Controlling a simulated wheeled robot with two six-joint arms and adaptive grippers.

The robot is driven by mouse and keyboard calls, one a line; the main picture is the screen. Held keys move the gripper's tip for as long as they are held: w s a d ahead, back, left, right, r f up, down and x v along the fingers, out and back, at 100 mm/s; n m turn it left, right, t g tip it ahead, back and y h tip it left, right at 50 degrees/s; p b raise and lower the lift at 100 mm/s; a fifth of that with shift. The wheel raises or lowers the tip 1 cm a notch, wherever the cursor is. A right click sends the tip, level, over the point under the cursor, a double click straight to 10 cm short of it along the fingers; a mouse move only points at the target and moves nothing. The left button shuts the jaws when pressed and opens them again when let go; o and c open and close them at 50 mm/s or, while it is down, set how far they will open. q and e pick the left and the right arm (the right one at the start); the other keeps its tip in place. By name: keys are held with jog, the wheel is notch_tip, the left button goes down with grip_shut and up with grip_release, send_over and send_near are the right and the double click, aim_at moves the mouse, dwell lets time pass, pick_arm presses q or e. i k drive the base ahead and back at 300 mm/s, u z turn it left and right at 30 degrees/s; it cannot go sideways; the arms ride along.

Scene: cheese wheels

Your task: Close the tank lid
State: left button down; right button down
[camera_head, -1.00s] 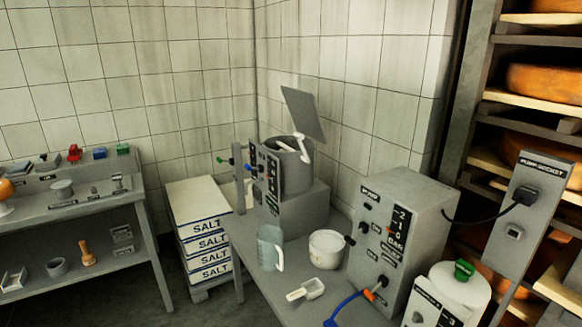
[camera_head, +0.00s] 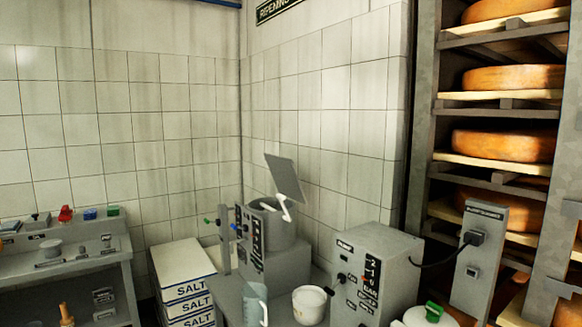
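The tank (camera_head: 274,234) is a grey round vessel on a grey block at the back of the bench, near the wall corner. Its lid (camera_head: 284,178) is a flat grey square panel that stands raised and tilted above the tank, clear of the rim. A white curved part (camera_head: 284,209) shows at the tank's top, below the lid. A black control panel (camera_head: 257,232) with knobs is on the front of the tank's stand. Neither of my grippers is in view.
A grey pump box (camera_head: 378,275) stands right of the tank, with a white bucket (camera_head: 309,306) and a clear jug (camera_head: 255,303) in front. Salt boxes (camera_head: 185,282) are stacked left. A cheese rack (camera_head: 425,140) fills the right side; a shelf table (camera_head: 70,264) is at far left.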

aim_at(283, 170)
jog(key=z, duration=0.05)
jog(key=k, duration=0.65)
jog(key=u, duration=1.2)
jog(key=i, duration=1.75)
jog(key=z, duration=0.55)
